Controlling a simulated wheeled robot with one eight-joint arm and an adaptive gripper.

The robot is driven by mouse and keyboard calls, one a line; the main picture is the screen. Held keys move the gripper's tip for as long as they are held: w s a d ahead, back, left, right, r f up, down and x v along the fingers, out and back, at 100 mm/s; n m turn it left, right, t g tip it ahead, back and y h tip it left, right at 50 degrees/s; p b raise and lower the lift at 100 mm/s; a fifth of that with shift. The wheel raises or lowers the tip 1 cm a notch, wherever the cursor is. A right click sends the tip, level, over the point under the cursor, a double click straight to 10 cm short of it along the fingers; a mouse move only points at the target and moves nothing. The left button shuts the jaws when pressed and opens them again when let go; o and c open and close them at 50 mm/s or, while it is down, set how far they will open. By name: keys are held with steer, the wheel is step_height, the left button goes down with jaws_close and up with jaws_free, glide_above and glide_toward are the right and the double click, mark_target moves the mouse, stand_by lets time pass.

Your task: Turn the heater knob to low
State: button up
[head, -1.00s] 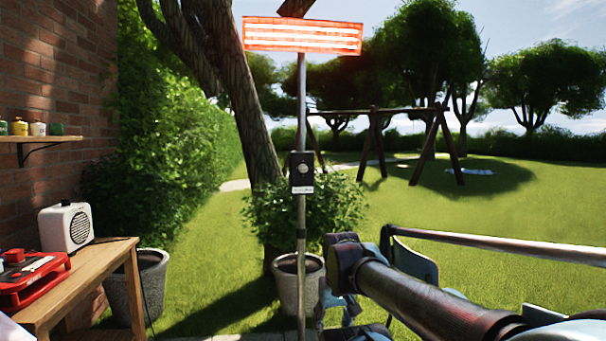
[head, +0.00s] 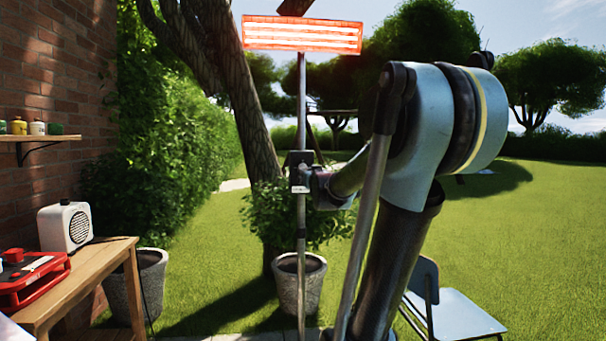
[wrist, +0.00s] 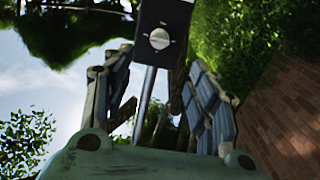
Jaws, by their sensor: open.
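The heater (head: 302,36) glows orange-red at the top of a grey pole. Its black control box (head: 300,157) sits partway up the pole and is partly covered by my gripper (head: 305,181) in the head view. In the wrist view, which looks turned over, the box (wrist: 170,12) is at the top centre, with the round pale knob (wrist: 159,39) facing me. My gripper (wrist: 160,62) is open, one finger to each side of the knob in the picture. It holds nothing. I cannot tell whether it touches the knob, nor read its setting.
A potted bush (head: 298,285) stands behind the pole. A wooden side table (head: 95,275) with a white radio (head: 65,227) and a red case (head: 35,280) is at left, by a brick wall. A chair (head: 455,310) stands at lower right. Open lawn lies beyond.

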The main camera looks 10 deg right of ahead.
mark_target(304, 169)
steer(key=w, duration=1.7)
steer(key=shift+w+r, duration=0.1)
steer(key=shift+w, duration=0.1)
steer(key=shift+c, duration=0.3)
steer(key=c, duration=1)
